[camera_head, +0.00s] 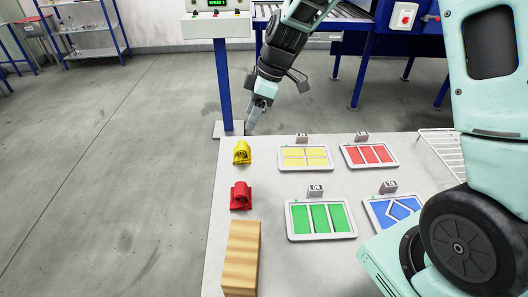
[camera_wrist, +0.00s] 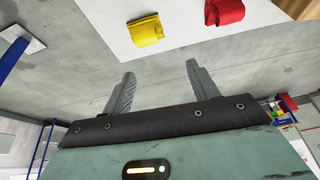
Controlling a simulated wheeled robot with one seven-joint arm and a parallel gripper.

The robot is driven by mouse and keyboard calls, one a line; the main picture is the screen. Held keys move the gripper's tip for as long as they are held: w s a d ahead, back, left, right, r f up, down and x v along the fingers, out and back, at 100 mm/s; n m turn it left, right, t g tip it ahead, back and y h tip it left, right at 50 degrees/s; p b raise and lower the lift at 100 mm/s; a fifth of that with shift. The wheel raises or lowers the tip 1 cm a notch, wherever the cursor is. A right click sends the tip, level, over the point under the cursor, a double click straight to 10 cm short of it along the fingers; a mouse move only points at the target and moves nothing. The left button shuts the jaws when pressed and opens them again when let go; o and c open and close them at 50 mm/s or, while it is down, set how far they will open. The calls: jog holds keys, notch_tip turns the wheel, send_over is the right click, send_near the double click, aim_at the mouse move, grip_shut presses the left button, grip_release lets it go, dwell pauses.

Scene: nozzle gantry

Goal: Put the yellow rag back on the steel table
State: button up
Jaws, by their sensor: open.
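The yellow rag (camera_head: 242,153) lies bunched on the steel table (camera_head: 270,185), near its far left corner. It also shows in the wrist view (camera_wrist: 145,31), on the pale tabletop beyond my fingers. My gripper (camera_head: 252,118) is past the far left corner of the table, above the floor side and apart from the rag. In the wrist view my gripper (camera_wrist: 158,80) has its two fingers spread wide with nothing between them. The table's far edge runs between the fingers and the rag in that view.
A red rag (camera_head: 241,196) lies just nearer than the yellow one, with a wooden block (camera_head: 241,258) in front. Trays with yellow (camera_head: 304,158), red (camera_head: 369,155), green (camera_head: 320,219) and blue (camera_head: 392,210) pieces fill the right. A blue post (camera_head: 224,90) stands behind the table.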

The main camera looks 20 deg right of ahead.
jog(key=s+a+r+m+g+h, duration=0.1)
jog(key=s+a+r, duration=0.1)
jog(key=s+a, duration=0.45)
jog(key=s+a+r+m+g+h, duration=0.1)
jog(key=s+a+r+m, duration=0.15)
jog(key=s, duration=0.75)
jog(key=s+m+h, duration=0.1)
jog(key=s+m, duration=0.1)
jog(key=s, duration=1.2)
jog(key=shift+s+f+h, duration=0.15)
jog(key=shift+f+h, duration=0.1)
jog(key=shift+h, duration=0.05)
jog(key=shift+d, duration=0.1)
